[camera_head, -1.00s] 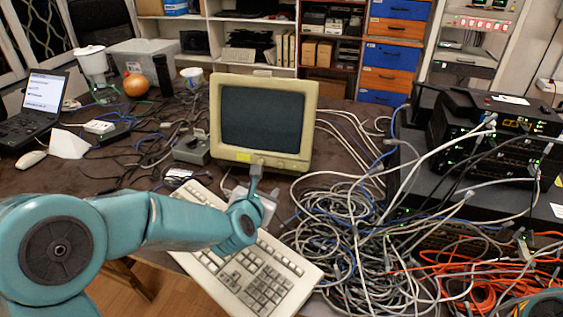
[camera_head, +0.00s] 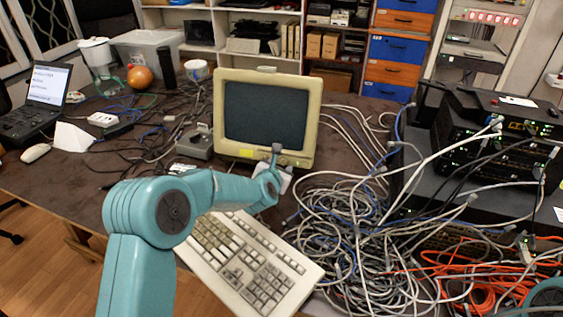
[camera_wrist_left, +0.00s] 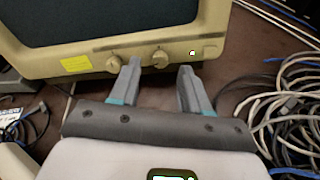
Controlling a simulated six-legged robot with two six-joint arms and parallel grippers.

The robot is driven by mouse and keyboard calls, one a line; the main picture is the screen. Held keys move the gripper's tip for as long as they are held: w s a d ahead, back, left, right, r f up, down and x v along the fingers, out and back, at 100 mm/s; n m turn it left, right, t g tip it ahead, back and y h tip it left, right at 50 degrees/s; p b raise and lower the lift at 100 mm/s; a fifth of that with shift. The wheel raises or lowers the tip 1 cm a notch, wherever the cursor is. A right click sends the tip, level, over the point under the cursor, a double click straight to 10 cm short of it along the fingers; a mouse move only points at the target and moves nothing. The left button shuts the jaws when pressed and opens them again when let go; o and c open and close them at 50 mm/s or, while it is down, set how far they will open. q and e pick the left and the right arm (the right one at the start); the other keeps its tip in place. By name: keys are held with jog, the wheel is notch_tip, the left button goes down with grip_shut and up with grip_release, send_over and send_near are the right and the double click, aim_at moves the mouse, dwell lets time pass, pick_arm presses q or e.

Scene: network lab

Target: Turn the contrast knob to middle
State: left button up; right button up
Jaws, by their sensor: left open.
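A beige CRT monitor (camera_head: 316,120) stands on the dark table with its screen dark. In the left wrist view its lower bezel carries two round knobs, a left knob (camera_wrist_left: 113,64) and a right knob (camera_wrist_left: 160,58). I cannot read which one is contrast. A yellow label is left of them and a small green light is to the right. My left gripper (camera_wrist_left: 159,68) is open and empty in front of the bezel. The right knob shows between its fingertips, and the left knob is just outside the left finger. In the head view the gripper (camera_head: 277,149) covers part of the bezel.
A beige keyboard (camera_head: 245,262) lies in front of the monitor, below my left arm. A large tangle of grey cables (camera_head: 345,235) fills the table to the right. A grey box (camera_head: 195,142) stands close to the monitor's left side. Stacked black network units (camera_head: 490,150) are far right.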

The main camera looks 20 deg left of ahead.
aim_at(284, 162)
pick_arm(q)
jog(key=shift+x, duration=1.15)
jog(key=shift+d, duration=0.1)
grip_shut()
